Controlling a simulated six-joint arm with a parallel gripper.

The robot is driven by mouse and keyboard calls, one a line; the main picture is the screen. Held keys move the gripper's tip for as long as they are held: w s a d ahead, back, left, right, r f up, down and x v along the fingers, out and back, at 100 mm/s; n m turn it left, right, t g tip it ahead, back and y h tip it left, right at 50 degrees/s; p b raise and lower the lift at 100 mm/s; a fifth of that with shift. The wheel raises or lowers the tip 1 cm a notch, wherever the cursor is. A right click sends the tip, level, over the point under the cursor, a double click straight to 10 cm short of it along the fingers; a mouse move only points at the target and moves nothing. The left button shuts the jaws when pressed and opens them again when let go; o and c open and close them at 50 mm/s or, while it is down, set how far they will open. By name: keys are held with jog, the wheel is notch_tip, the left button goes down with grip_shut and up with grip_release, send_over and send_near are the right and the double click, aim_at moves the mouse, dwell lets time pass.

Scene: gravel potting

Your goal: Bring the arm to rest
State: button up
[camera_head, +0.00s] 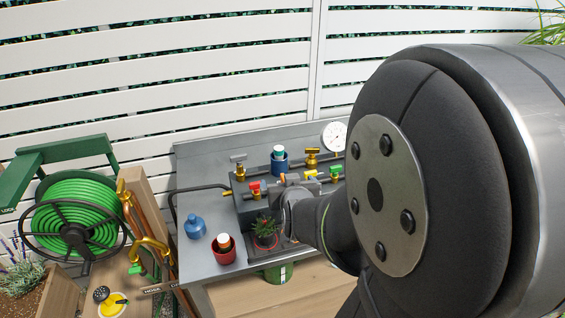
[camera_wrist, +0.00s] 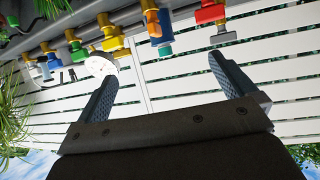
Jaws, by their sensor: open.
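My gripper (camera_wrist: 160,85) shows in the wrist view with its two dark fingers spread wide and nothing between them. In the head view my arm fills the right side and reaches to the grey bench. There the wrist hangs over the middle of the bench, near a small potted plant (camera_head: 266,231); the fingertips are hard to make out. The wrist view looks toward the white slatted fence (camera_wrist: 180,75), with the valves along the upper edge.
A green hose reel (camera_head: 75,215) stands at left. The bench's left strip is partly clear.

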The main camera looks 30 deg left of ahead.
jog(key=shift+v, duration=2.85)
jog(key=x, duration=0.9)
